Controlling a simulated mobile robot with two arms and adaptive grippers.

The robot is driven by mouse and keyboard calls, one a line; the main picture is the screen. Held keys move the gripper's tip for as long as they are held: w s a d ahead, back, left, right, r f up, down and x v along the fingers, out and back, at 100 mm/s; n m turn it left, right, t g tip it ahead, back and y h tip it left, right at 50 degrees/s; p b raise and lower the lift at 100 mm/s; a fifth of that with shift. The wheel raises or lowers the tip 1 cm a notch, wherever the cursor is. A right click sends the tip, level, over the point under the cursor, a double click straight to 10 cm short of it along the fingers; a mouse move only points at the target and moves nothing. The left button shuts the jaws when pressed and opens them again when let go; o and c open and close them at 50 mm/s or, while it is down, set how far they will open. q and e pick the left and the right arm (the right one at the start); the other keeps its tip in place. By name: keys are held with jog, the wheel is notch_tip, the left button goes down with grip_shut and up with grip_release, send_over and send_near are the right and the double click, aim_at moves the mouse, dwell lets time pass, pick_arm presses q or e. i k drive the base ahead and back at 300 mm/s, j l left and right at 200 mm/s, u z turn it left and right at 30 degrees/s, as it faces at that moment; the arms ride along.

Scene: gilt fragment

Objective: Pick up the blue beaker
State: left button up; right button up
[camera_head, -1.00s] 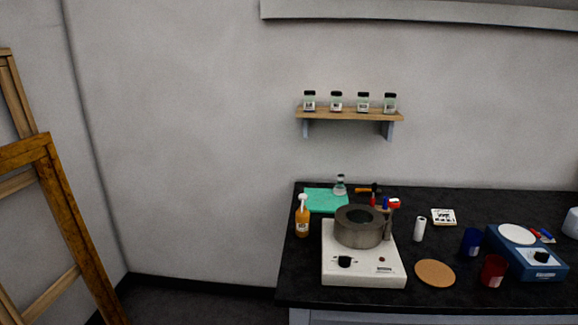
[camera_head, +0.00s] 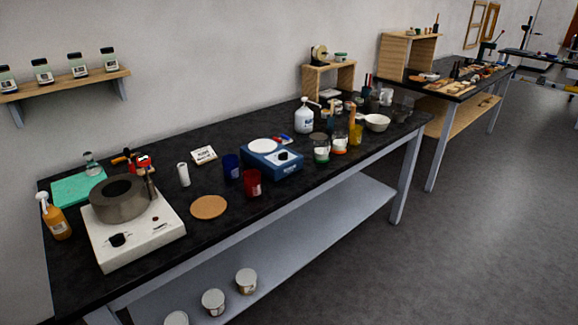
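The blue beaker (camera_head: 231,167) is a small dark blue cup standing upright on the black bench top (camera_head: 130,248). It stands left of a blue device with a round white plate (camera_head: 272,157) and behind a dark red beaker (camera_head: 252,183). Nothing covers it from this view. Neither of my grippers shows in the head view.
A white hotplate (camera_head: 150,238) bears a grey ring-shaped block (camera_head: 118,199). Bottles and jars crowd the right part. A lower shelf (camera_head: 330,222) holds several tubs. Open floor (camera_head: 460,250) lies right.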

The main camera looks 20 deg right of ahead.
aim_at(231, 167)
jog(key=i+l+u, duration=0.1)
jog(key=i+l, duration=0.15)
jog(key=l, duration=0.15)
jog(key=i+l+u, duration=0.1)
jog(key=l, duration=0.25)
jog(key=i+l+u, duration=0.1)
jog(key=i+l, duration=0.2)
jog(key=l, duration=0.15)
